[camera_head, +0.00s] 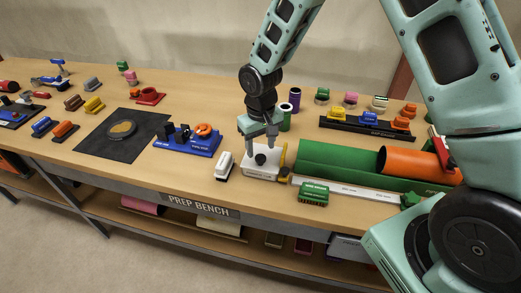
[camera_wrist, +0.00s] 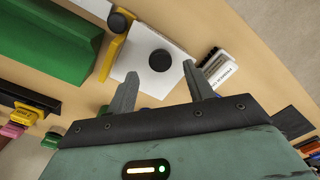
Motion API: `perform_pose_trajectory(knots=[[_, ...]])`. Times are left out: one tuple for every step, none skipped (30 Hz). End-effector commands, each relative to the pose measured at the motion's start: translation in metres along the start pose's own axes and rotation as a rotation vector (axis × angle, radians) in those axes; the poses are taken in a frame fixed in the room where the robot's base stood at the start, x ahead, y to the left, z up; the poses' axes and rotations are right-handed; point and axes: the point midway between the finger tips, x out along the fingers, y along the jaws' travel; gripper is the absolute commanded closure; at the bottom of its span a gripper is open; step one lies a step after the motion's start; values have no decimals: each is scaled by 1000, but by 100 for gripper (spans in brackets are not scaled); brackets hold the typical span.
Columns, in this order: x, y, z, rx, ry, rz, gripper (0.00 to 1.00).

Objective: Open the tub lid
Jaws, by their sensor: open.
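A white tub (camera_head: 262,172) with a black round knob (camera_head: 260,159) on its lid stands near the front edge of the bench. The lid lies flat and looks closed. The white top (camera_wrist: 148,79) and knob (camera_wrist: 160,60) also show in the wrist view. My gripper (camera_head: 260,143) is open and empty, pointing down above the tub. In the wrist view my gripper (camera_wrist: 160,72) has one finger to each side of the knob. The fingertips look a little above the lid; contact is not clear.
A yellow tool (camera_head: 283,162) stands close on the tub's right, with a green trough (camera_head: 335,160) beyond it. A white brush-like block (camera_head: 224,166) lies to the left. A blue holder (camera_head: 188,143) and purple and green cylinders (camera_head: 285,122) stand nearby.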

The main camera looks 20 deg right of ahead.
Motion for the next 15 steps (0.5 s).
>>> perform_pose_trajectory(knots=[[8,0,1,-2,-4,0,48],[12,-1,1,-2,-3,0,48],[17,-1,1,-2,-4,0,48],[20,-1,0,-2,-2,0,48],[23,-1,0,-2,-2,0,48],[27,-1,0,-2,-2,0,48],[29,0,0,-1,-2,0,48],[31,0,0,-1,-1,0,48],[33,0,0,-1,0,0,48],[34,0,0,-1,0,0,48],[35,0,0,-1,0,0,48],[36,0,0,-1,0,0,48],[36,0,0,-1,0,0,48],[36,0,0,-1,1,0,48],[36,0,0,-1,1,0,48]])
